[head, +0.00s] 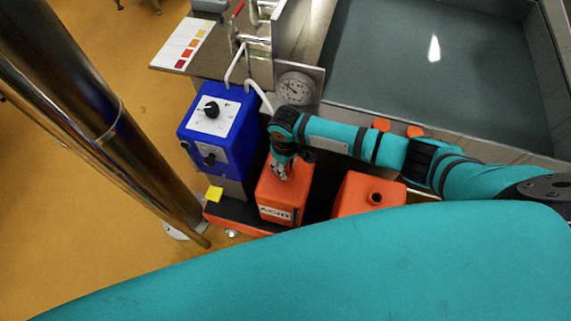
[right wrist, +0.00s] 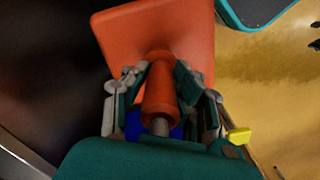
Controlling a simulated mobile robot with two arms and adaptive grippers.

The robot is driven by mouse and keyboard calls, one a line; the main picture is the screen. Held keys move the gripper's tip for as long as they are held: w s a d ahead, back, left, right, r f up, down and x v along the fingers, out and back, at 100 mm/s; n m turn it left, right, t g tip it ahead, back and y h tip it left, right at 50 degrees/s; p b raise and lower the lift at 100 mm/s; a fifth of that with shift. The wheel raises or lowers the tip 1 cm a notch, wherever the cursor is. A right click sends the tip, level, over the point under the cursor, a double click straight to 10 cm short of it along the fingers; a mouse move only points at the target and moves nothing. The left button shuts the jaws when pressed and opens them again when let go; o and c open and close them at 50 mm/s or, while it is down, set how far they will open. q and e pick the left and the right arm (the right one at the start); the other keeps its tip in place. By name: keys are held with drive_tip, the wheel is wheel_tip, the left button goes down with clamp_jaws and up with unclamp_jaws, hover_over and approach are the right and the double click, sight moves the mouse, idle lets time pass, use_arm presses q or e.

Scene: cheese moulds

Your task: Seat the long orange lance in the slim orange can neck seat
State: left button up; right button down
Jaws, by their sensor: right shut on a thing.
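My right gripper (head: 281,167) points down at the top of the orange can labelled ACID (head: 283,196). In the right wrist view my right gripper (right wrist: 158,82) is shut around the orange tapered head of the lance (right wrist: 159,98), with a grey stem at its near end. The head lines up with the neck on top of the orange can (right wrist: 186,32) and appears to meet it. The fingers partly cover that join, so I cannot tell whether it is fully seated. The lance's lower part is hidden. My left gripper is not in view.
A second orange can (head: 358,190) with an open round neck stands to the right. Two orange caps (head: 381,124) lie behind my right arm. A large basin (head: 430,70) fills the back right.

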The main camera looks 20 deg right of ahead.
drive_tip(key=shift+f, duration=0.35)
drive_tip(key=c, duration=1)
unclamp_jaws()
wheel_tip(320, 180, up, 12)
drive_tip(key=shift+r, duration=0.1)
